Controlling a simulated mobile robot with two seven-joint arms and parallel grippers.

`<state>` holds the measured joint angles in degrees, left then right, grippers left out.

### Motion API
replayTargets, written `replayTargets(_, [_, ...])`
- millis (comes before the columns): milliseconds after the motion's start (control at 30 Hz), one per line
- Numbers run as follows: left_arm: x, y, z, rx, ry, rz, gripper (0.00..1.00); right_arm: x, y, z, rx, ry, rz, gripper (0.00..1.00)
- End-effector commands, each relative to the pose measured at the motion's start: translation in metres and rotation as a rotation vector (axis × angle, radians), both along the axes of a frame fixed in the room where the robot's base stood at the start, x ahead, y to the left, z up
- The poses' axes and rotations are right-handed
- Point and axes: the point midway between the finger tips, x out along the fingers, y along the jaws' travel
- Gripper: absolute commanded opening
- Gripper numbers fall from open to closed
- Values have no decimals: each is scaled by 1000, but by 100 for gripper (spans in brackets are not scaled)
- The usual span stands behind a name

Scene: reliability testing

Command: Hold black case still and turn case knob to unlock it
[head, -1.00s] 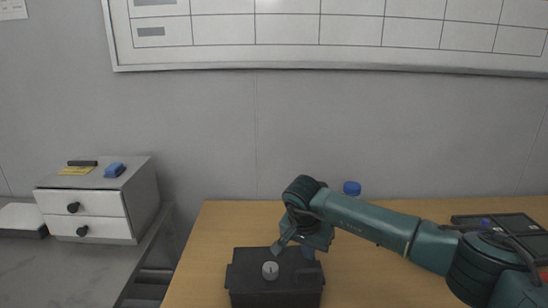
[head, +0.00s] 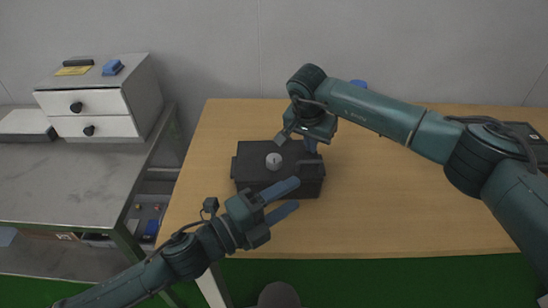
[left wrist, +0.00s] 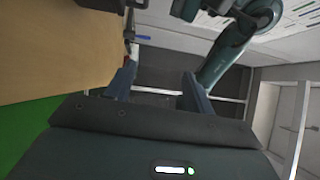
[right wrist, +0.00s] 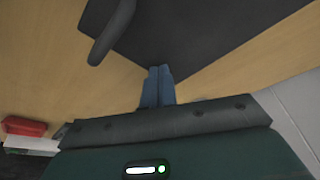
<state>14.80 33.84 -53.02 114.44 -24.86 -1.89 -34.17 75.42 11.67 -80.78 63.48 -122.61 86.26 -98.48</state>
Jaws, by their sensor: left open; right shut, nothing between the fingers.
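The black case (head: 254,182) lies on the wooden table in the head view. Its round grey knob (head: 273,161) is on the upper left part of the case. My left gripper (head: 298,194) is open at the case's near side, its fingers pointing right; contact cannot be told. Its spread fingers also show in the left wrist view (left wrist: 158,84). My right gripper (head: 310,147) is shut and empty at the case's far right edge, right of the knob. In the right wrist view its closed fingers (right wrist: 158,72) are beside the dark case surface (right wrist: 190,30).
A dark tray (head: 525,132) lies at the table's right end. A drawer unit (head: 100,103) stands on the grey bench at left. The table right of the case is clear.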

Motion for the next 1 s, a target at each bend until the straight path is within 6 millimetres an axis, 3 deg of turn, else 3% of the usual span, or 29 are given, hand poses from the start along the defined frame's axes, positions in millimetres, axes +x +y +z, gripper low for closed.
replayTargets(267, [27, 16, 5, 433, -536, -174, 53, -3, 0, -6, -2, 13, 0, 0])
replayTargets(500, [62, 65, 4, 804, -919, -293, 53, -3, 0, -7, -3, 14, 1, 0])
replayTargets(700, [85, 106, 8, 1015, -1100, -356, 53, -3, 0, -7, -3, 14, 1, 0])
replayTargets(800, [91, 117, 9, 1069, -1143, -373, 53, -4, 0, -7, -3, 14, 1, 0])
replayTargets(1000, [98, 112, 5, 1094, -1165, -383, 53, -4, 0, -7, -3, 14, 1, 0])
